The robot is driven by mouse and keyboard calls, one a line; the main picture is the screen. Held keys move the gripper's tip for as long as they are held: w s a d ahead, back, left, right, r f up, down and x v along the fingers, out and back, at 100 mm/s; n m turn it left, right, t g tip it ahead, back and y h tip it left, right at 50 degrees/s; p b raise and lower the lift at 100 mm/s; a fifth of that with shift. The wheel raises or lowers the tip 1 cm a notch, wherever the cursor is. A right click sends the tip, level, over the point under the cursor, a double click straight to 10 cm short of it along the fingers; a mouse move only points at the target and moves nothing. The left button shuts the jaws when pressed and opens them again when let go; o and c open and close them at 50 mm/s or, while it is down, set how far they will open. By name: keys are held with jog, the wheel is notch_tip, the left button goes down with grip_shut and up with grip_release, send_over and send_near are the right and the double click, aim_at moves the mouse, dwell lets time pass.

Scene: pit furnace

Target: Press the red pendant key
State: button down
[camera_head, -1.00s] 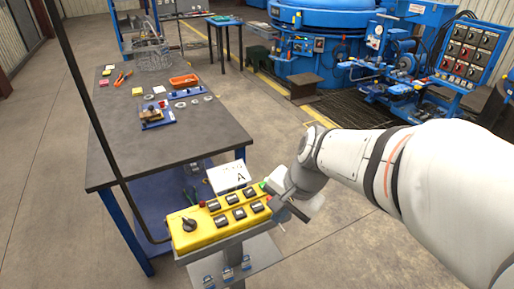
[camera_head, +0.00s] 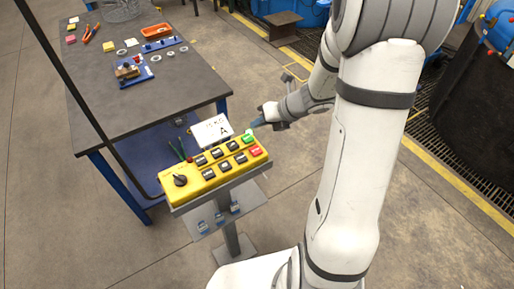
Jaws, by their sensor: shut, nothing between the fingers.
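The yellow pendant box (camera_head: 190,190) sits tilted on a stand in the head view. Its red key (camera_head: 256,151) is at the right end, just below a green key (camera_head: 248,138). Several black keys (camera_head: 217,153) and a black rotary knob (camera_head: 180,180) fill the rest. My gripper (camera_head: 257,123) is shut and empty. In the picture it is just above and right of the green key, apart from the red key. Its height over the box is hard to tell. The red key is in full view.
A white card (camera_head: 211,130) marked "A" stands behind the box. A dark workbench (camera_head: 95,95) with small parts and an orange tray (camera_head: 158,31) is at the left. A thin dark pole (camera_head: 75,85) rises left of the box.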

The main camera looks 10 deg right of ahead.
aim_at(259, 151)
jog(key=shift+f, duration=0.1)
notch_tip(259, 151, down, 9)
jog(key=b, duration=0.8)
jog(key=shift+r, duration=0.2)
dwell(1.4)
jog(key=shift+f+b, duration=0.3)
jog(key=shift+f, duration=0.1)
jog(key=shift+f+b, duration=0.35)
jog(key=shift+f, duration=0.15)
dwell(0.5)
jog(key=shift+s+r, duration=0.1)
jog(key=shift+r, duration=0.05)
jog(key=shift+r+p, duration=0.8)
jog(key=shift+p, duration=0.1)
